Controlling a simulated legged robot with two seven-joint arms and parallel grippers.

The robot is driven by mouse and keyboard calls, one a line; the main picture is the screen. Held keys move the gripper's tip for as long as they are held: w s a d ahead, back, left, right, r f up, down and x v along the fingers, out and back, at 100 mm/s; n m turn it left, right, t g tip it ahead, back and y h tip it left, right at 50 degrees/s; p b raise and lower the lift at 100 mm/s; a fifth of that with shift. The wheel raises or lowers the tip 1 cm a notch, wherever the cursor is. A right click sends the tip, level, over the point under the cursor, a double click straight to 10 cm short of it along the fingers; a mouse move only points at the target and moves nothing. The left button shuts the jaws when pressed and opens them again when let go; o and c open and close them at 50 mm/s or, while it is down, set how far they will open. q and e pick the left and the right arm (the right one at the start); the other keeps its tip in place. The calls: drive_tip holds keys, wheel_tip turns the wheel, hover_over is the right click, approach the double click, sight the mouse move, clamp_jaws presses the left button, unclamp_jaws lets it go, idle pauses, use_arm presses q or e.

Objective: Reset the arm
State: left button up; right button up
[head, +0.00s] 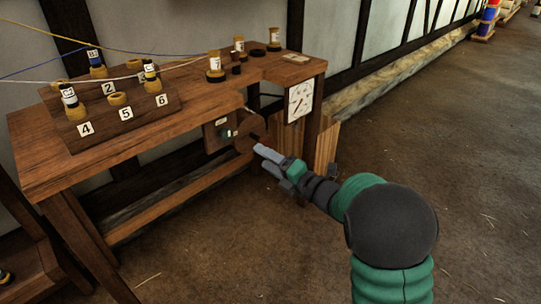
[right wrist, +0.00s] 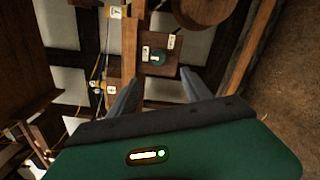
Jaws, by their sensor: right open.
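My right arm comes in from the lower right in the head view. Its right gripper (head: 262,158) is open and empty, in front of the table's front side and just below a small wooden panel (head: 211,141). In the right wrist view, the two grey fingers of the right gripper (right wrist: 158,88) stand apart. The fingers appear apart from the panel. My left gripper is in neither view.
A wooden table (head: 190,152) bears a numbered stepped rack (head: 130,124) with several spools and strung cords. A white dial plate (head: 300,101) hangs at its right end. A round wooden disc (head: 250,133) is beside the panel. The floor (head: 460,140) to the right is clear.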

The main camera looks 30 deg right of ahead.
drive_tip(key=shift+s+d, duration=0.25)
drive_tip(key=shift+s, duration=0.45)
drive_tip(key=s+a+f+m+g+h+p, duration=0.1)
drive_tip(key=s+f+m+g+h, duration=0.3)
drive_tip(key=f+m, duration=0.4)
drive_tip(key=s+f+m+g+h+p, duration=0.1)
drive_tip(key=s+f+m+g+h, duration=0.3)
drive_tip(key=m, duration=0.6)
drive_tip(key=s+a+f+m+g+y, duration=0.1)
drive_tip(key=s+a+f+m+g, duration=0.25)
drive_tip(key=s, duration=0.55)
drive_tip(key=s+a+f+m+g+y, duration=0.1)
drive_tip(key=s+a+f+m+g, duration=0.3)
drive_tip(key=s, duration=0.4)
wheel_tip(320, 180, up, 38)
drive_tip(key=t+p, duration=0.1)
drive_tip(key=p, duration=3.7)
drive_tip(key=shift+d+f+m, duration=0.15)
drive_tip(key=shift+m, duration=0.2)
